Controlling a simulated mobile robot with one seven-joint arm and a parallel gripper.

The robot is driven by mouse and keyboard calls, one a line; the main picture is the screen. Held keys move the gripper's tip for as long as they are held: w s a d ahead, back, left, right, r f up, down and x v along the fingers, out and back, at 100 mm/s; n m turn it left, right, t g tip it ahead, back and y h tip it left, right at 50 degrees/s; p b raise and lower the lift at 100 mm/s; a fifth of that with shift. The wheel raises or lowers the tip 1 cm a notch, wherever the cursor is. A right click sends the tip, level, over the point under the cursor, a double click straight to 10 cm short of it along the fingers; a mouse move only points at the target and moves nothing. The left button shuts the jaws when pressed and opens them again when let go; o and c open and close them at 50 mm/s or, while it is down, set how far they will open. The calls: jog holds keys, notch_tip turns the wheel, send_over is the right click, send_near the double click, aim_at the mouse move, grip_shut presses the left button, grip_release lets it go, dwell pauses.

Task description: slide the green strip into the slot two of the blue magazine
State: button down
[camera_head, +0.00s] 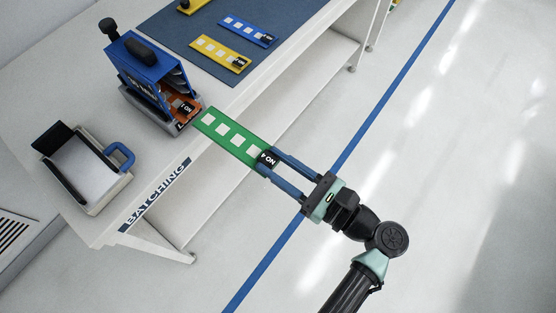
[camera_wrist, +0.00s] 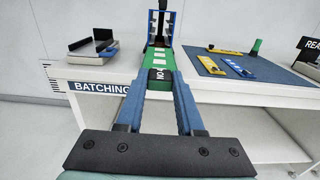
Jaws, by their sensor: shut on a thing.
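The green strip (camera_head: 228,133) has a row of white squares and a black label at its near end. My gripper (camera_head: 266,162) is shut on that labelled end. The strip also shows in the wrist view (camera_wrist: 160,57), pointing away from me toward the magazine. The blue magazine (camera_head: 141,67) stands on the bench in a grey base, its open side facing the strip. An orange strip (camera_head: 183,107) shows low inside it. The green strip's far end is close to the magazine's opening; I cannot tell whether it has entered. Slot two cannot be made out clearly.
The white bench (camera_head: 235,95) has a "BATCHING" label on its front edge. A grey tray with a blue handle (camera_head: 120,156) stands left of the magazine. A dark blue mat (camera_head: 185,40) behind holds yellow strips (camera_head: 219,54) and a blue strip (camera_head: 246,31). The floor on the right is clear.

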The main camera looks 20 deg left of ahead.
jog(key=shift+r+p, duration=0.2)
jog(key=shift+p, duration=0.4)
jog(key=p, duration=0.1)
send_near(212, 122)
jog(key=shift+s+d+r, duration=0.25)
jog(key=shift+d+r, duration=0.2)
jog(key=shift+d, duration=0.3)
jog(key=shift+p, duration=0.35)
jog(key=shift+a, duration=0.1)
jog(key=shift+p+x, duration=0.45)
jog(key=shift+x, duration=0.95)
jog(key=shift+w+a, duration=0.1)
jog(key=shift+a, duration=0.05)
jog(key=shift+a, duration=0.1)
jog(key=shift+x, duration=4.05)
